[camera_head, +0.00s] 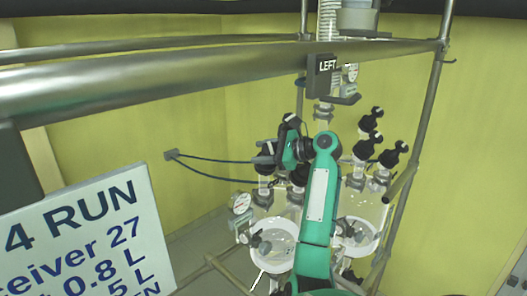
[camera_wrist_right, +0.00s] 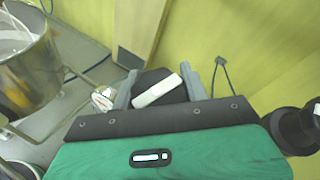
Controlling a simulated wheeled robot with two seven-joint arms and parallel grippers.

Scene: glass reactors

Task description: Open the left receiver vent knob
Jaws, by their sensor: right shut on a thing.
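The LEFT sign (camera_head: 326,66) hangs from the upper rail. Below it stand two glass receivers, the left one (camera_head: 272,243) and the right one (camera_head: 358,238), with black knobs on their tops. My right arm reaches up between them. My right gripper (camera_head: 272,156) is at a black knob above the left receiver and partly hides it. In the wrist view my right gripper (camera_wrist_right: 158,74) has one finger on each side of a black knob (camera_wrist_right: 158,90) with a white bar, and is shut on it. The bar lies slanted. My left gripper is not in view.
Thick metal rails (camera_head: 180,75) cross in front. A run sign (camera_head: 85,240) stands at lower left. Several black knobs (camera_head: 392,154) rise at right. Dark cables (camera_head: 215,160) run to a wall plate at left. A round gauge (camera_head: 241,203) is beside the left receiver.

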